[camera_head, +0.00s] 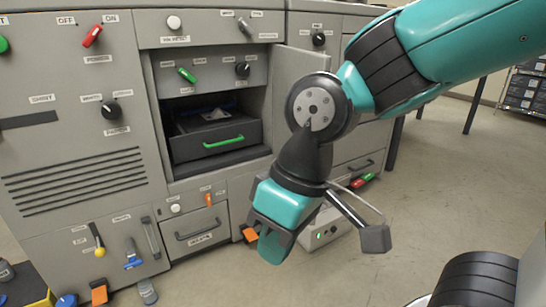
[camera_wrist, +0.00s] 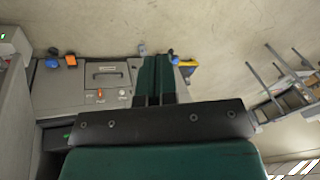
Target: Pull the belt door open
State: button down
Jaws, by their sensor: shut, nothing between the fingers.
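No label in view reads clearly as the belt door, so I cannot tell which panel it is. A grey lower panel (camera_head: 200,229) with a dark bar handle (camera_head: 202,230) is closed on the machine front. It also shows in the wrist view (camera_wrist: 107,84). Above it, a recess holds a dark drawer (camera_head: 218,140) with a green handle, and a grey door (camera_head: 297,78) stands swung open at the recess's right side. My gripper (camera_head: 270,245) is shut and empty, in front of the machine and right of the lower panel. Its fingers (camera_wrist: 157,75) lie together in the wrist view.
A white box (camera_head: 322,232) sits on the floor behind my gripper. An orange switch (camera_head: 208,199) sits above the lower panel. Coloured tools (camera_head: 132,255) hang at lower left, and bottles (camera_head: 147,292) stand on the floor. Floor at the right (camera_head: 435,190) is clear.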

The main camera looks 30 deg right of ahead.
jog(key=w+d+r+m+t+h+p, duration=0.1)
jog(key=w+d+r+m+h+p, duration=0.15)
jog(key=w+d+p, duration=0.35)
jog(key=w+d+r+m+t+h+p, duration=0.1)
jog(key=w+d+m+h+p, duration=0.25)
jog(key=w, duration=0.55)
jog(key=w+d+r+m+h+p, duration=0.1)
jog(key=w+d+m+h+p, duration=0.3)
jog(key=w, duration=0.3)
jog(key=w+d+f+b, duration=0.1)
jog(key=d+f, duration=0.7)
jog(key=shift+d+b, duration=0.4)
